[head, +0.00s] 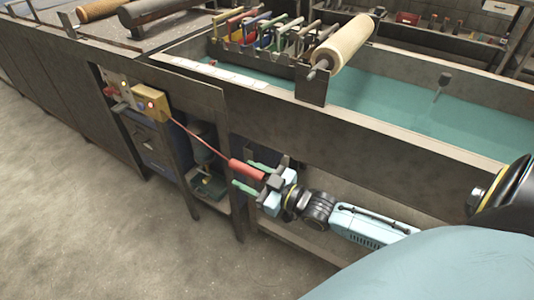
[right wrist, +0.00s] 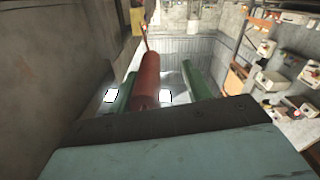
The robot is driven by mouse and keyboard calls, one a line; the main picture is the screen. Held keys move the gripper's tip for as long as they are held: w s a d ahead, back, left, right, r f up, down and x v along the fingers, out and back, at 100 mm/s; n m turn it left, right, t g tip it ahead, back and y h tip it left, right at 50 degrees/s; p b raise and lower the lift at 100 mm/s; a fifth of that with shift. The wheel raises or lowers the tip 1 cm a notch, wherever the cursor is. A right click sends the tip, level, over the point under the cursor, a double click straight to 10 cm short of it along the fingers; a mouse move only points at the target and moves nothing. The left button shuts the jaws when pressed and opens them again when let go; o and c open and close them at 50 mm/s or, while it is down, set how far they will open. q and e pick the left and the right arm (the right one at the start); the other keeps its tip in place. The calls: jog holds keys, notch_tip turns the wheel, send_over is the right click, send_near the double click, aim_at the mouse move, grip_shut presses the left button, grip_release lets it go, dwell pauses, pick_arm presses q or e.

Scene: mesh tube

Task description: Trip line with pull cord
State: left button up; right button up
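The red pull handle (head: 247,170) is at the end of a thin red cord (head: 200,139). The cord runs straight up and left to a yellow switch box (head: 151,103) with a red light, on the machine's side. My right gripper (head: 252,178) has its green fingers on either side of the handle. In the right wrist view, the red handle (right wrist: 147,80) lies between the fingers, close to the left one, with a clear gap to the right one. Whether it touches the left finger I cannot tell. My left gripper is not in view.
The machine's long dark side panel (head: 330,135) runs above my right gripper. A teal-bottomed trough (head: 400,100) with a pale roller (head: 343,41) lies behind it. A table leg (head: 229,190) stands left of the gripper. The concrete floor (head: 80,210) at left is clear.

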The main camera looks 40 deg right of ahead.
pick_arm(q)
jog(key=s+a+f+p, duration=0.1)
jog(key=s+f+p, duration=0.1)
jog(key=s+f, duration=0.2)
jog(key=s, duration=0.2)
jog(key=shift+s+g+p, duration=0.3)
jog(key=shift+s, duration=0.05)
pick_arm(e)
jog(key=v, duration=1.3)
jog(key=shift+f, duration=0.15)
